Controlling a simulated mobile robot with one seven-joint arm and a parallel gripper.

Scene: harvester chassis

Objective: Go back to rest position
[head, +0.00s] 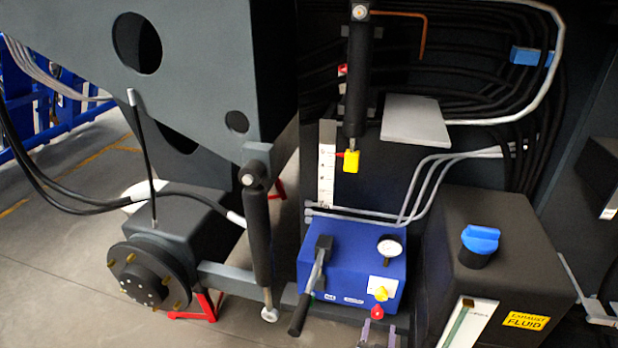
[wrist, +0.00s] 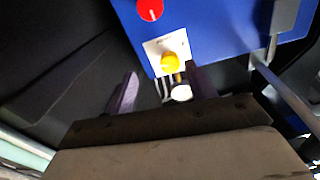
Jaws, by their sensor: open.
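My gripper (wrist: 162,90) shows in the wrist view with its two purple-grey fingers apart and nothing held between them. Beyond the fingers is the blue pump box (wrist: 215,35) with a yellow knob (wrist: 170,60) on a white plate and a red knob (wrist: 150,9). In the head view the blue box (head: 345,262) stands at the lower middle, with the yellow knob (head: 381,293) above the red knob (head: 377,312). Small grey prongs at the bottom edge, below the red knob, look like my fingertips. The rest of my arm is out of the head view.
A black lever (head: 310,285) sticks out from the box front. A dark tank (head: 495,245) with a blue cap (head: 480,240) stands to the right. A cylinder (head: 258,235) and wheel hub (head: 150,280) are to the left. Open floor (head: 60,265) lies at far left.

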